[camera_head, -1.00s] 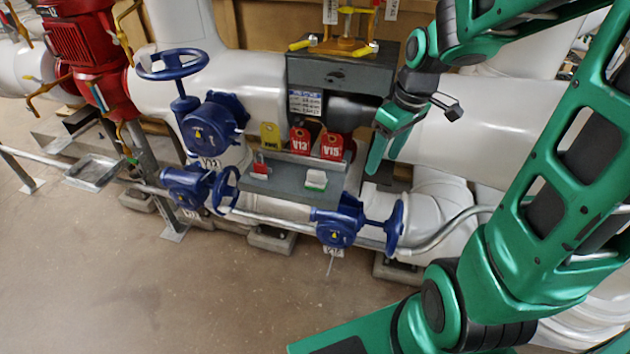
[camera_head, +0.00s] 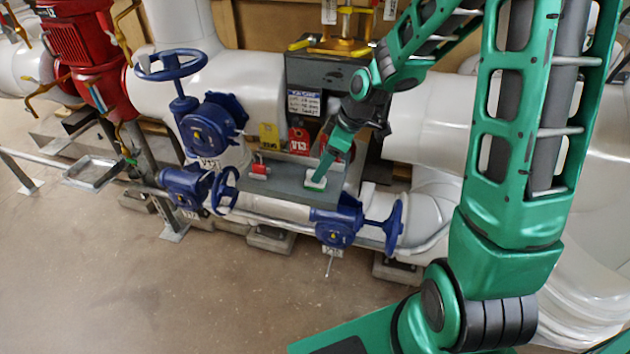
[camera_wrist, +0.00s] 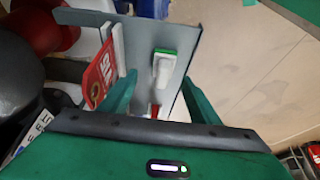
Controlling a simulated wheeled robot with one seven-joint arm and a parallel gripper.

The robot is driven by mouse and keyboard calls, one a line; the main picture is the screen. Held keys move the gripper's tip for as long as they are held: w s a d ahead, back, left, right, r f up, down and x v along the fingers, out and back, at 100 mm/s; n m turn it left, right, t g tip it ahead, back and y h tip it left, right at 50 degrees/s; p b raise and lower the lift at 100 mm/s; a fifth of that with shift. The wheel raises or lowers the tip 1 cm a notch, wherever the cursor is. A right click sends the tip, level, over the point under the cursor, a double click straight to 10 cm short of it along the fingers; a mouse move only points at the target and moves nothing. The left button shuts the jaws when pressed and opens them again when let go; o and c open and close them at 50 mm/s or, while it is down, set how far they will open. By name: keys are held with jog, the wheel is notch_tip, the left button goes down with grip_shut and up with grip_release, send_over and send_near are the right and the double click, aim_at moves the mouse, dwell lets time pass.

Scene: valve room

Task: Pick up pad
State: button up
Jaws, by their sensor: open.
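The pad is a small white block with a green side, lying on the grey shelf. In the head view the pad (camera_head: 316,183) is just below my fingertips, and its green side is hard to make out. In the wrist view the pad (camera_wrist: 163,67) shows between the finger ends, white with a green edge. My gripper (camera_head: 323,170) is open and points down at the shelf. In the wrist view my gripper (camera_wrist: 158,80) has one finger on each side of the pad. Contact with the pad cannot be told.
The grey shelf (camera_head: 285,190) also carries a red padlock-like item (camera_head: 260,169), left of the pad. A red V13 tag (camera_head: 299,141) and a yellow tag (camera_head: 268,136) hang behind. A blue valve (camera_head: 340,225) sits below the shelf. A red tag (camera_wrist: 100,75) stands close to the left finger.

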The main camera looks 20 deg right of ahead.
jog(key=x, duration=0.5)
jog(key=shift+s+a, duration=0.2)
jog(key=shift+s, duration=0.05)
jog(key=c, duration=1.1)
